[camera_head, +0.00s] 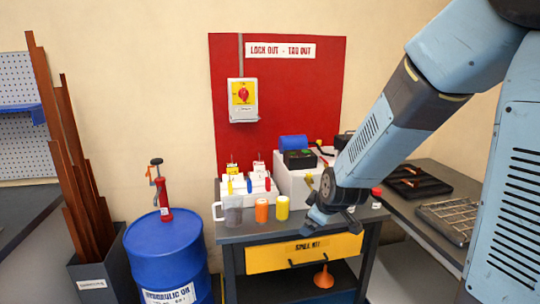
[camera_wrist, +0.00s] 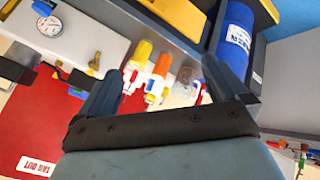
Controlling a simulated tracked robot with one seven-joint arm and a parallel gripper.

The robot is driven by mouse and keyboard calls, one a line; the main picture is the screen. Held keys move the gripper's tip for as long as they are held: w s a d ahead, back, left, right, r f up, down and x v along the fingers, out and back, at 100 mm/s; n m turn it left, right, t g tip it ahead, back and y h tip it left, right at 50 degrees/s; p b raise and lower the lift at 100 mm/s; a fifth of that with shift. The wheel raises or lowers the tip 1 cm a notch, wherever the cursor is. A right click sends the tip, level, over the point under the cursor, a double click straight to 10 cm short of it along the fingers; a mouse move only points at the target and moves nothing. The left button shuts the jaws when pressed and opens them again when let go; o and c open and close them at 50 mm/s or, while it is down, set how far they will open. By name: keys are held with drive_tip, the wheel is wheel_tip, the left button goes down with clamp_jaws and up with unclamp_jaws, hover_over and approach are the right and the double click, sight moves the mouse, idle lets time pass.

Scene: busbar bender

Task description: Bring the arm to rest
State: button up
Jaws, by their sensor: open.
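My arm reaches in from the right in the head view and bends down to the front edge of a dark cart (camera_head: 232,240). My gripper (camera_head: 318,222) hangs over the cart's front right part, above the yellow drawer (camera_head: 305,252). In the wrist view my gripper (camera_wrist: 172,65) shows two spread fingers with nothing held between them. Behind the gap are an orange cup (camera_wrist: 162,66), a yellow cup (camera_wrist: 142,52) and a clear jug (camera_wrist: 185,75), apart from the fingers. The gripper hides part of the cart top in the head view.
A blue drum (camera_head: 168,258) with a red pump tool (camera_head: 164,200) stands left of the cart. A red lockout board (camera_head: 290,110) with a switch box (camera_head: 243,100) is behind. Right, a bench holds black trays (camera_head: 415,182) and a wire basket (camera_head: 450,218).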

drive_tip(key=s+d+r+m+g, duration=0.1)
drive_tip(key=s+d+r+m, duration=0.4)
drive_tip(key=s+r, duration=0.3)
drive_tip(key=s+d+r+m+h, duration=0.1)
drive_tip(key=s+d+r+m, duration=0.5)
drive_tip(key=s, duration=0.8)
wheel_tip(320, 180, up, 2)
drive_tip(key=shift+r+g+h, duration=0.25)
drive_tip(key=shift+g+h, duration=0.05)
drive_tip(key=shift+g, duration=0.1)
